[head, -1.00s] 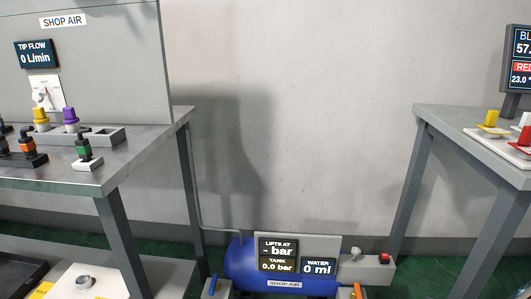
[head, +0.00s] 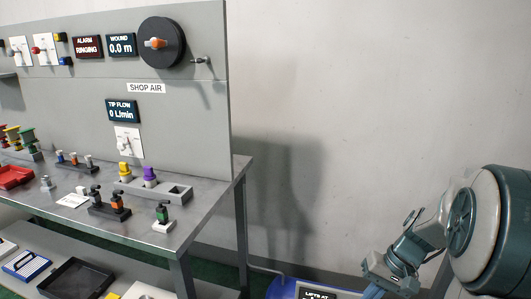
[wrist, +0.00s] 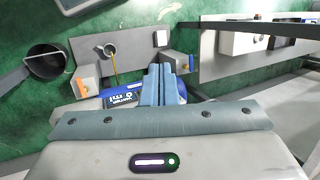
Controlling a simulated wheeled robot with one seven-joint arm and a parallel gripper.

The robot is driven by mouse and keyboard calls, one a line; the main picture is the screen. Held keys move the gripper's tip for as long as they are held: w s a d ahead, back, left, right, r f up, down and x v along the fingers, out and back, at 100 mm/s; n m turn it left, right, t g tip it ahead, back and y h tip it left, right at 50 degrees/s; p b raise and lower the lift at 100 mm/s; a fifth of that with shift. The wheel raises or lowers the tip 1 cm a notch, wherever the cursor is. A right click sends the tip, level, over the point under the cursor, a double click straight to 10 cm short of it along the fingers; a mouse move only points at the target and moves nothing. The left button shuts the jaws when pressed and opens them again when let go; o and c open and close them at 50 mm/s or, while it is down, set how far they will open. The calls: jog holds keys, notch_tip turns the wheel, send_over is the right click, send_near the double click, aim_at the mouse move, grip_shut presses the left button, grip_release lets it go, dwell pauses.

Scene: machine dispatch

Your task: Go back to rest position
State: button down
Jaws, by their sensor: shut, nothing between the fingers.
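My gripper (head: 373,291) is at the lower right of the head view, hanging from my arm, with the fingers pointing down. In the wrist view my gripper's fingers (wrist: 158,84) lie side by side, shut and empty. They point toward the blue compressor tank (wrist: 119,97) on the green floor and hide part of it. Only the top of the tank (head: 284,288) shows at the bottom edge of the head view.
A steel workbench (head: 215,190) with a grey SHOP AIR panel (head: 190,110) stands at the left, carrying several small fittings. A bare wall (head: 370,90) is behind. A dark round pan (wrist: 45,62) is at the left of the wrist view.

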jog(key=s+a+r+n+t+h+p, duration=0.1)
jog(key=s+a+r+p, duration=0.2)
jog(key=r, duration=0.3)
jog(key=s+a+r+n+t+h+p, duration=0.1)
jog(key=s+a+r+h+p, duration=0.1)
jog(key=r, duration=0.4)
jog(key=s+a+r+t+h+p, duration=0.1)
jog(key=s+a+r+h+p, duration=0.1)
jog(key=s+r+p, duration=0.3)
notch_tip(320, 180, up, 2)
jog(key=shift+a+r+n+p, duration=0.1)
jog(key=shift+a+n+p, duration=0.35)
jog(key=shift+a, duration=0.45)
